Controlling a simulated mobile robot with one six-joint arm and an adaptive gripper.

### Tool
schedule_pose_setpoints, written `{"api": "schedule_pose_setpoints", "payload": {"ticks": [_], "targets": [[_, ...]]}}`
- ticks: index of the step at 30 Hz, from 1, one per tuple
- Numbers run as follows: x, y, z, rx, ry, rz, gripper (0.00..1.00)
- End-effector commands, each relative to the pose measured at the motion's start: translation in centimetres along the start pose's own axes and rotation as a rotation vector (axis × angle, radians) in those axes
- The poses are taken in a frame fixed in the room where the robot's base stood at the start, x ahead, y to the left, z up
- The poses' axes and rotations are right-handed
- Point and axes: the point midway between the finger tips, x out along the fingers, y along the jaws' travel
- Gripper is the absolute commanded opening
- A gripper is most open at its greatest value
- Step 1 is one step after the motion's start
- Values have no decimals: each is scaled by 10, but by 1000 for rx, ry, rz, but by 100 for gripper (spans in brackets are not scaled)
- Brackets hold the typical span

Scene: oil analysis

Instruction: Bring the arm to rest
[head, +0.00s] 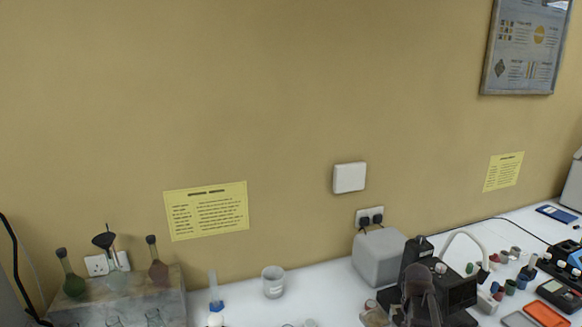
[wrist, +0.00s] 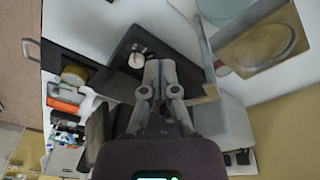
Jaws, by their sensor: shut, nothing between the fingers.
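My gripper (wrist: 158,68) shows in the wrist view with its two grey fingers together and nothing between them. It is over or in front of a dark device (wrist: 125,68) with a small white knob (wrist: 136,60) left of the fingertips. I cannot tell the height of the fingertips above it. In the head view a black device (head: 455,288) stands on the white bench at the lower right. A dark, blurred shape in front of it is cut by the lower edge, and I cannot tell what it is.
A grey box (head: 379,257) stands by the wall, left of the black device. A white beaker (head: 273,282) and a stand with flasks (head: 172,297) are further left. Several small jars and an orange-rimmed tray (head: 545,314) crowd the right.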

Motion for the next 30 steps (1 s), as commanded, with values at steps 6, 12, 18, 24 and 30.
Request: {"api": "schedule_pose_setpoints", "payload": {"ticks": [6, 12, 18, 24, 30], "targets": [[2, -43, 56, -166, -41, -27, 0], [2, -75, 106, -318, -78, -52, 0], [1, -98, 148, -450, -110, -73, 0], [0, -108, 170, -518, -126, -84, 0], [-1, -110, 172, -531, -130, -86, 0]]}}
